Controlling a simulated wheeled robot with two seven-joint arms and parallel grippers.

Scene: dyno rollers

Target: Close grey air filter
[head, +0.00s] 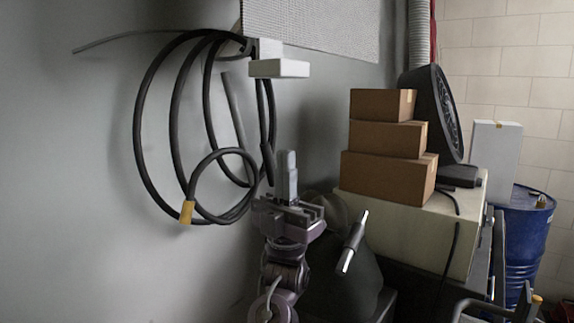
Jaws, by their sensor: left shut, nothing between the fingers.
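A grey, finely ribbed panel (310,25) on the wall at the top of the head view looks like the air filter. Its upper part is cut off by the picture edge, so I cannot tell how far open it is. A pale block (279,68) sits at its lower left corner. My left gripper (287,160) points upward below the panel and block, apart from both. Its fingers are together with nothing between them. My right gripper is not in view.
A black hose (140,130) hangs coiled on the wall, left of and behind my left gripper. Stacked cardboard boxes (388,170) and a round black fan-like object (437,110) stand on a pale cabinet (400,225). A blue drum (525,230) is at right.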

